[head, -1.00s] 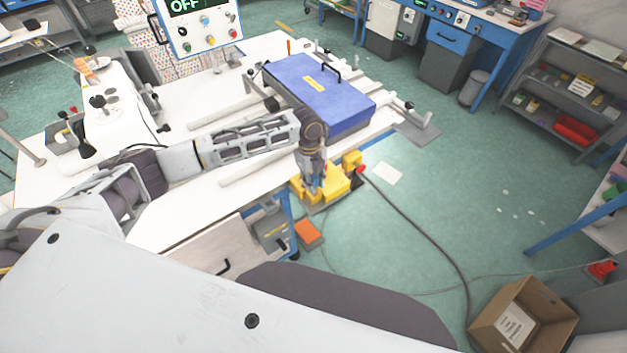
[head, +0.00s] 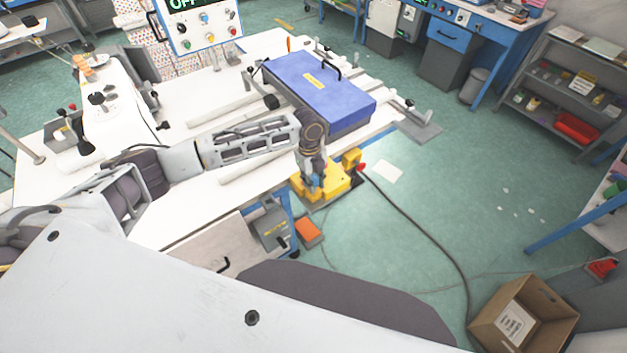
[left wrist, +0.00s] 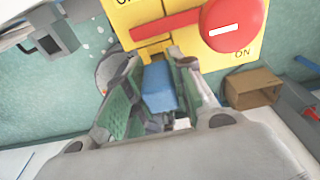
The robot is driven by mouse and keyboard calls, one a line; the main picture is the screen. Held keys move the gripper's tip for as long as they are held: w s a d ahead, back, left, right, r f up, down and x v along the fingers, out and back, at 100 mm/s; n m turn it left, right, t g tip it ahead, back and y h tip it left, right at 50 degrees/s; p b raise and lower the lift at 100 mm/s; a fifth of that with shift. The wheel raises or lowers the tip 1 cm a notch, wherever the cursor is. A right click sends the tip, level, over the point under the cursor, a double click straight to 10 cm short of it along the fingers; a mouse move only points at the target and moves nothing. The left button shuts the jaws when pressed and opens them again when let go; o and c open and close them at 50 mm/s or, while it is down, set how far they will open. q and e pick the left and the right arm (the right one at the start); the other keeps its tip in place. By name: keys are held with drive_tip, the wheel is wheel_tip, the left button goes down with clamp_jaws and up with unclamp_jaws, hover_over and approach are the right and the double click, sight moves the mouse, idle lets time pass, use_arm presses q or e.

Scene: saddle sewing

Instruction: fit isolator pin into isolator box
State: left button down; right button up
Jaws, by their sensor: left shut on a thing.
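The yellow isolator box (head: 340,183) is low beside the table's right front edge in the head view. In the left wrist view the box (left wrist: 130,17) fills the top, with a red handle and red round knob (left wrist: 232,22) and the word ON. My left gripper (head: 314,187) points down at the box. In the left wrist view its fingers (left wrist: 158,92) are shut on a blue piece, which I take as the isolator pin (left wrist: 159,86). The pin's far end is close to a small yellow tab at the box's lower edge; I cannot tell whether they touch. My right gripper is out of view.
A blue case (head: 318,92) lies on the white table (head: 190,218) behind my left arm. A dark cable (head: 425,232) runs from the box across the floor. A cardboard box (head: 525,312) stands at lower right. The green floor right of the table is mostly clear.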

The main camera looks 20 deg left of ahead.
use_arm(q)
drive_tip(key=shift+f, duration=0.7)
idle(0.5)
drive_tip(key=c, duration=1.1)
unclamp_jaws()
drive_tip(key=shift+c, duration=0.2)
drive_tip(key=shift+r, duration=0.15)
wheel_tip(320, 180, up, 12)
drive_tip(key=a, duration=0.1)
drive_tip(key=shift+w, duration=0.45)
drive_tip(key=shift+f, duration=0.2)
